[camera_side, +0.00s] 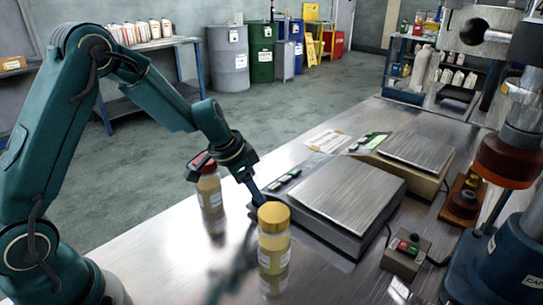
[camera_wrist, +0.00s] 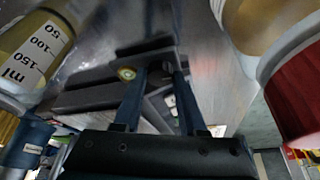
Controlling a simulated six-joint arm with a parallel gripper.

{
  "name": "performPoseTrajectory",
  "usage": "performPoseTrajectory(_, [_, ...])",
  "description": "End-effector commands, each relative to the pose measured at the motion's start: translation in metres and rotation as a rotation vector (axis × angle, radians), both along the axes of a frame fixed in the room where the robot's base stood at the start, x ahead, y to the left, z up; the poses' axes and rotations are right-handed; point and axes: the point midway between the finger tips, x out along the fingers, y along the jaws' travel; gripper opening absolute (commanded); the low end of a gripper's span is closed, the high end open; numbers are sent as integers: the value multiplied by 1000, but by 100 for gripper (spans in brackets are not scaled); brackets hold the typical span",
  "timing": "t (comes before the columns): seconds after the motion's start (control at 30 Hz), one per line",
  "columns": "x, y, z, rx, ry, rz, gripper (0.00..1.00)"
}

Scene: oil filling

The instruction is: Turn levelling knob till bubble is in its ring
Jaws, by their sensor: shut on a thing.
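The near scale (camera_side: 342,195), with a brushed steel plate, stands on the steel bench. My gripper (camera_side: 257,197) reaches down to its left front corner, between two bottles. In the wrist view my gripper (camera_wrist: 161,72) has its two dark blue fingers closed in at the scale's edge, shut on the levelling knob. The knob is mostly hidden by the fingertips. A small round yellow-green bubble level (camera_wrist: 126,73) shows just left of the fingertips. It is too small to tell where the bubble sits in its ring. In the side view the knob and level are hidden.
A yellow-capped bottle (camera_side: 274,248) stands right of my gripper, close in front. A second scale (camera_side: 415,152) is behind. A button box (camera_side: 406,253) and a press-like machine (camera_side: 508,160) stand at right.

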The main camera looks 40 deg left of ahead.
Motion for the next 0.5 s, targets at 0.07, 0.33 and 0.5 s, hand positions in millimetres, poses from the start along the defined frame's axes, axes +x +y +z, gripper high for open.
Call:
performPoseTrajectory(0.07, [-1,0,0,0,1,0,0])
performPoseTrajectory(0.33, [-1,0,0,-1,1,1,53])
performPoseTrajectory(0.5, [0,0,0,0,1,1,53])
